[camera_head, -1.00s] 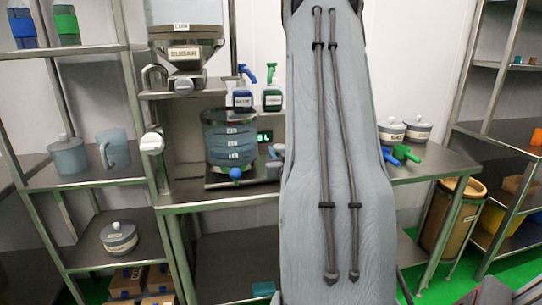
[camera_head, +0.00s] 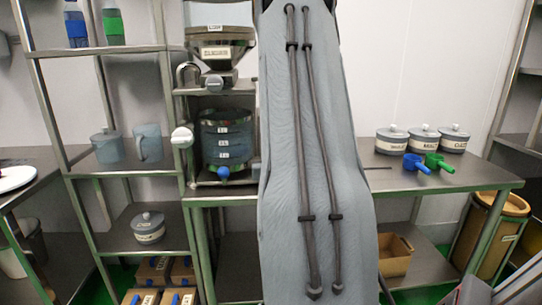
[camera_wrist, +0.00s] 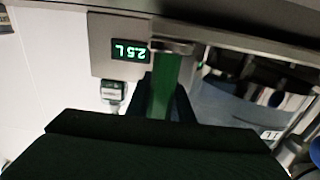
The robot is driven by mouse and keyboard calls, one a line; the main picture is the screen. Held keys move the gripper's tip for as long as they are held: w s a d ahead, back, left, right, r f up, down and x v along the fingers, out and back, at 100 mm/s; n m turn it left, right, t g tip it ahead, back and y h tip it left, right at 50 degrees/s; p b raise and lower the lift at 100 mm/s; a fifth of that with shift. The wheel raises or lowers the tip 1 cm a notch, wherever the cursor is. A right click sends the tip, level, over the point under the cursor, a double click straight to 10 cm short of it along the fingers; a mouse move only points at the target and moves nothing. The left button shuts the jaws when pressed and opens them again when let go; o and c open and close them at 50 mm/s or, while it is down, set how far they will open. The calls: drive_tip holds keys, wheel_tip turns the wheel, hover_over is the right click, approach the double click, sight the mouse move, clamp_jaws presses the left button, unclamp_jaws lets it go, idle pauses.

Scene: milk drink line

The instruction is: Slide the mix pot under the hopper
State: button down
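The mix pot (camera_head: 226,143) is a translucent grey cylinder with level labels and a blue tap. In the head view it stands upright on the metal counter, below the hopper (camera_head: 215,55), roughly in line with it; exact centring cannot be told. Part of the pot seems to show at the right of the wrist view (camera_wrist: 240,100), with a blue part beside it. My gripper (camera_wrist: 165,85) shows in the wrist view beside the pot, with a green strip between its dark sides. Whether it is shut or touches the pot is unclear. My arm hides it in the head view.
A display (camera_wrist: 131,51) reads 2.5 L. Several lidded tubs (camera_head: 392,140), a blue scoop (camera_head: 416,163) and a green scoop (camera_head: 438,162) stand on the right of the counter. A shelf rack (camera_head: 125,167) is at left. An open carton (camera_head: 394,254) sits below.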

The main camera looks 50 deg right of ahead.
drive_tip(key=c, duration=1.6)
unclamp_jaws()
drive_tip(key=shift+w+a+r, duration=0.15)
drive_tip(key=shift+w+a, duration=0.1)
drive_tip(key=shift+w, duration=0.1)
drive_tip(key=shift+o, duration=0.2)
drive_tip(key=shift+s+d, duration=0.1)
drive_tip(key=shift+s, duration=0.2)
drive_tip(key=b+v, duration=0.1)
drive_tip(key=v, duration=0.6)
drive_tip(key=shift+s+a, duration=0.15)
drive_tip(key=shift+a, duration=0.1)
